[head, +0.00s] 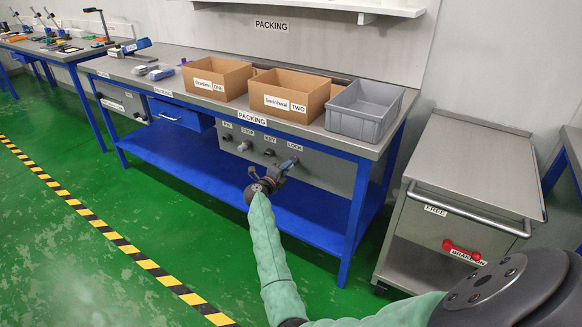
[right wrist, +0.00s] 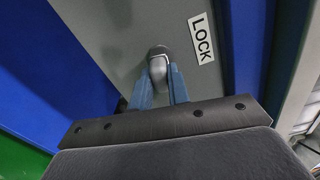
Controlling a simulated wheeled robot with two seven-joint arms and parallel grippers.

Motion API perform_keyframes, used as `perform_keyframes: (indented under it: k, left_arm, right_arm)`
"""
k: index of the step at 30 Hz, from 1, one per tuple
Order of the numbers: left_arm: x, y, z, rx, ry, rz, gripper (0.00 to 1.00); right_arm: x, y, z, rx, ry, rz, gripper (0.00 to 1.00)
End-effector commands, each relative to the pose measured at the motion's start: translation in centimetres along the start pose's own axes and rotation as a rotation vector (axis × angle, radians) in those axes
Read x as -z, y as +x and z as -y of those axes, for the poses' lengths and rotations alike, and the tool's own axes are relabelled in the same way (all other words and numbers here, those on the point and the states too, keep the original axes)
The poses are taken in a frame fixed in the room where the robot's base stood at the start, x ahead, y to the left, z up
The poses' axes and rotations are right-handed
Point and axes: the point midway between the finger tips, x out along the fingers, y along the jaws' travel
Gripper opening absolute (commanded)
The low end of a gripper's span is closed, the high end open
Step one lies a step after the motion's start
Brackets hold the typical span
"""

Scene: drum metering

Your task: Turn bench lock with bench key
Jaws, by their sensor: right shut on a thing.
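The bench panel (head: 320,172) under the packing bench carries labels PIN, STOP, KEY and LOCK. My right gripper (head: 288,164) is at the panel, just below the LOCK label (head: 294,147). In the right wrist view, the two blue-grey fingers of my right gripper (right wrist: 160,88) are shut on a grey rounded piece, seemingly the bench key (right wrist: 158,62), against the panel beside the LOCK label (right wrist: 201,38). The lock face is hidden behind the piece, so I cannot tell how far it is turned. My left gripper is not in view.
Two cardboard boxes (head: 216,78) (head: 287,94) and a grey crate (head: 345,124) stand on the bench top (head: 180,68). A blue lower shelf (head: 190,160) lies below. A steel cart (head: 470,165) stands right of the bench. Green floor (head: 130,200) is clear in front.

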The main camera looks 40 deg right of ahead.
Motion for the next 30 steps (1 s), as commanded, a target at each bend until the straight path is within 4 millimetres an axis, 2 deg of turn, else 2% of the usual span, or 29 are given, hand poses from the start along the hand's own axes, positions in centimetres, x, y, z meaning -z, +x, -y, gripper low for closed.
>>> perform_keyframes:
  k: [18, 30]
  left_arm:
    - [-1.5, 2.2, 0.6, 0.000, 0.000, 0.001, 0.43]
    - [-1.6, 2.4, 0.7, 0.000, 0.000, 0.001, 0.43]
  right_arm:
    - [0.1, 0.0, -0.3, -0.001, 0.187, 0.000, 0.00]
    - [0.1, -0.1, -0.1, -0.002, 0.224, 0.000, 0.00]
